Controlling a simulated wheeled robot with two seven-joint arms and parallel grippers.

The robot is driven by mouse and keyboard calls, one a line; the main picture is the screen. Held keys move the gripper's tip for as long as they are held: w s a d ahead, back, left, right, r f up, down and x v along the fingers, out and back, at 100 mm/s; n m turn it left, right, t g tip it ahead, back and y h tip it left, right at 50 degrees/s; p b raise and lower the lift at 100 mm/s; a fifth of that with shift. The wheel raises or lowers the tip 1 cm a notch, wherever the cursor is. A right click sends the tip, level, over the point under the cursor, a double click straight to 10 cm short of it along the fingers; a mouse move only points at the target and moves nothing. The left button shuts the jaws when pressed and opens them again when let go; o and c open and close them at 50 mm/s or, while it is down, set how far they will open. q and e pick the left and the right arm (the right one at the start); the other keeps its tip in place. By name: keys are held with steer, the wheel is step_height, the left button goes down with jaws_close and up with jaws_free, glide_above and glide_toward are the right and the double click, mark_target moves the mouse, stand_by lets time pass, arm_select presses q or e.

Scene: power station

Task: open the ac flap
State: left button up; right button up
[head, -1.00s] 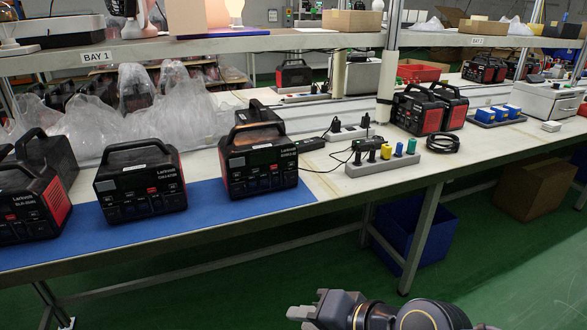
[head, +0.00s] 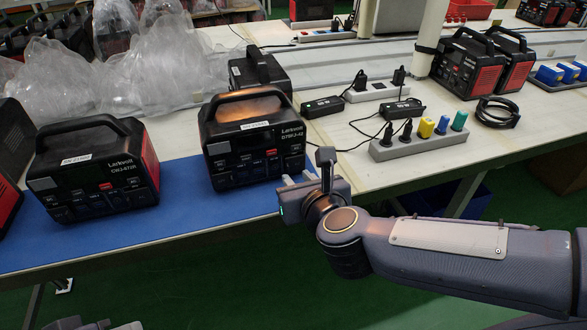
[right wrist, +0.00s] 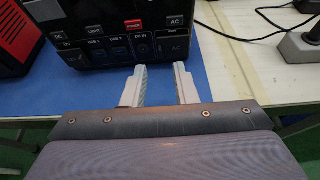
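The nearest power station (head: 252,140), black with red sides and a top handle, stands upright on the blue mat (head: 180,206). Its front panel also fills the top of the right wrist view (right wrist: 120,35). The AC flap (right wrist: 175,47) is at the panel's lower right, under the "AC" label, and looks shut. My right gripper (head: 297,178) is in front of the panel's lower right corner. In the right wrist view its two fingers (right wrist: 160,72) are apart with nothing between them, just short of the panel below the flap.
A second power station (head: 92,170) stands to the left, and another (head: 259,75) behind. A grey power strip (head: 418,140) with colored plugs, black adapters and cables lies to the right. The table's front edge runs beneath my right gripper.

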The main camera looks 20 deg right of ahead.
mark_target(288, 168)
steer(key=b+x, duration=0.1)
steer(key=x, duration=0.4)
steer(key=shift+w, duration=0.1)
jaws_close()
